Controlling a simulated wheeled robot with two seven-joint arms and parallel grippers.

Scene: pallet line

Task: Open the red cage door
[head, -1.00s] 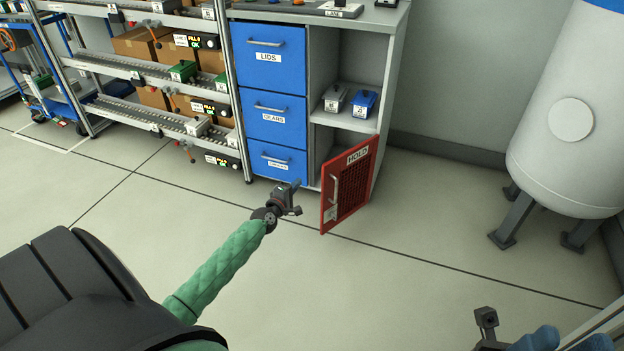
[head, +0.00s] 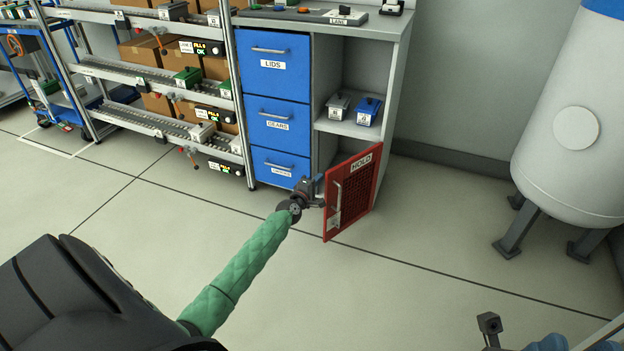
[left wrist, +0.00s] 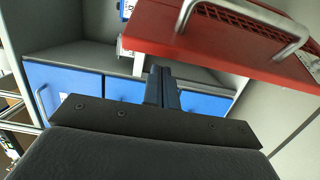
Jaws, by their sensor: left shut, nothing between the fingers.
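The red cage door (head: 358,190), labelled HOLD, stands partly open, swung out from the lower right of the grey cabinet. Its silver handle (head: 337,204) is near its free left edge. My left gripper (head: 318,184) is shut and empty beside that free edge; I cannot tell if it touches. In the left wrist view my shut fingers (left wrist: 162,88) point toward the cabinet, with the red door (left wrist: 170,30) and its handle (left wrist: 240,14) above and to the right. My right gripper (head: 490,326) shows only in part at the bottom right.
Blue drawers (head: 278,125) are left of the open shelf, which holds a grey box (head: 338,106) and a blue box (head: 368,110). A roller rack (head: 150,118) stands further left. A white tank (head: 565,125) stands at right. The floor before the door is clear.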

